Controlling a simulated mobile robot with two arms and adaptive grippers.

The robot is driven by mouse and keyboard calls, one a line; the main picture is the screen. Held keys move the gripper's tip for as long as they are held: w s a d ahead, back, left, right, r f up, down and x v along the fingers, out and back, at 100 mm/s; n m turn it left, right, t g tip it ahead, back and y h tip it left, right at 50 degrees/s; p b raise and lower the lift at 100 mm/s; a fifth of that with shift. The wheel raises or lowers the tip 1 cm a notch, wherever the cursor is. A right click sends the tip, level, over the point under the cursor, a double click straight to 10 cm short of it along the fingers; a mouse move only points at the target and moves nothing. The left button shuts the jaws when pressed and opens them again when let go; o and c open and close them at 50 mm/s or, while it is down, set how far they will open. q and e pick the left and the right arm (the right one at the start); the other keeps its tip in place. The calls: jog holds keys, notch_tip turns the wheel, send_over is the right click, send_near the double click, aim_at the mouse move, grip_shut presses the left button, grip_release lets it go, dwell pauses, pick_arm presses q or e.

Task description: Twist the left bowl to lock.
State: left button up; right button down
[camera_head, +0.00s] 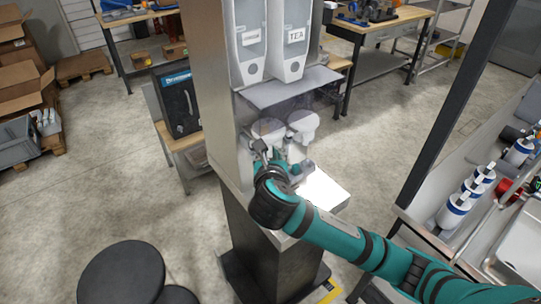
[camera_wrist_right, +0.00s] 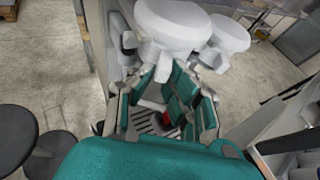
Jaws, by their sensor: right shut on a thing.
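The left bowl (camera_head: 268,127) is white and rounded and sits under the left dispenser (camera_head: 249,45). It shows large at the top of the right wrist view (camera_wrist_right: 172,25). My right gripper (camera_head: 268,160) is at its lower part, and in the right wrist view my teal-padded fingers (camera_wrist_right: 170,98) are closed in just below the wide top. The fingers hide the exact contact. The second white bowl (camera_head: 303,122) is to its right, under the dispenser marked TEA (camera_head: 292,45), and is free of the gripper. My left gripper is not in view.
A slatted tray (camera_wrist_right: 150,122) is below the fingers. White bottles (camera_head: 455,208) stand on the right counter. Dark round shapes (camera_head: 120,272) are at lower left.

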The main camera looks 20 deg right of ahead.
jog(key=c, duration=1.2)
grip_release()
